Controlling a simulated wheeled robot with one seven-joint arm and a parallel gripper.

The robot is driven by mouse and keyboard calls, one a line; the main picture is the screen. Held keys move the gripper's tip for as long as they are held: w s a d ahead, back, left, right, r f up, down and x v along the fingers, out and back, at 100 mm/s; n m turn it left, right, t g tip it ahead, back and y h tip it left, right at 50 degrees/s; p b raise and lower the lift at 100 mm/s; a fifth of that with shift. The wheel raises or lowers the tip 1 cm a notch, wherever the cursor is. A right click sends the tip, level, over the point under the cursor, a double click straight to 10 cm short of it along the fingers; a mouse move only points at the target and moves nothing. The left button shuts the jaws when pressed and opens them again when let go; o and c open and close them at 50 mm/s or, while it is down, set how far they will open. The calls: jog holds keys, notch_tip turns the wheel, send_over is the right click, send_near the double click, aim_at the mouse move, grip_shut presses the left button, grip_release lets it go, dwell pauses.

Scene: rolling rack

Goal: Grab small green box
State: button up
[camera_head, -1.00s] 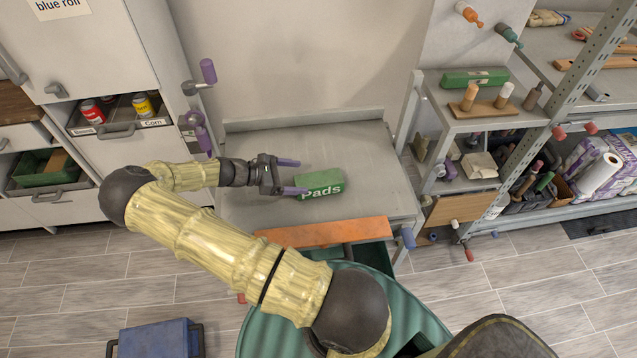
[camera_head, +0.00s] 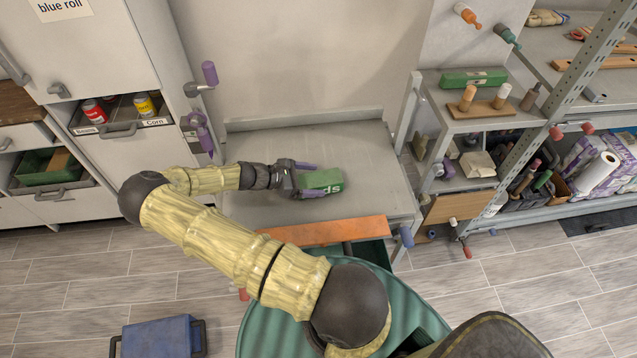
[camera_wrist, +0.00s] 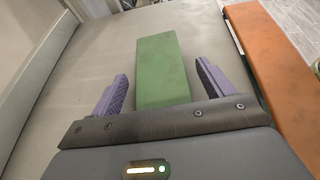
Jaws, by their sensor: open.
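The small green box (camera_head: 324,181) lies on the grey bench top, with part of its white "Pads" lettering showing in the head view. My gripper (camera_head: 310,180) is at the left end of the box, with its purple fingers on either side of that end. In the wrist view the green box (camera_wrist: 161,72) stretches away between the two open fingers of my gripper (camera_wrist: 160,85). A gap shows between the box and each finger. The near end of the box is close to the gripper's palm edge.
The grey bench top (camera_head: 375,165) is otherwise clear, with a raised back edge. An orange board (camera_head: 325,231) runs along its front. A shelf unit at right holds another green box (camera_head: 473,79) and wooden pegs. A drawer at left holds cans (camera_head: 145,105).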

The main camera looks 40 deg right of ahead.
aim_at(312, 180)
jog(key=c, duration=1.2)
jog(key=shift+r, duration=0.1)
notch_tip(312, 180, up, 10)
jog(key=shift+f+b, duration=0.1)
jog(key=shift+b, duration=0.65)
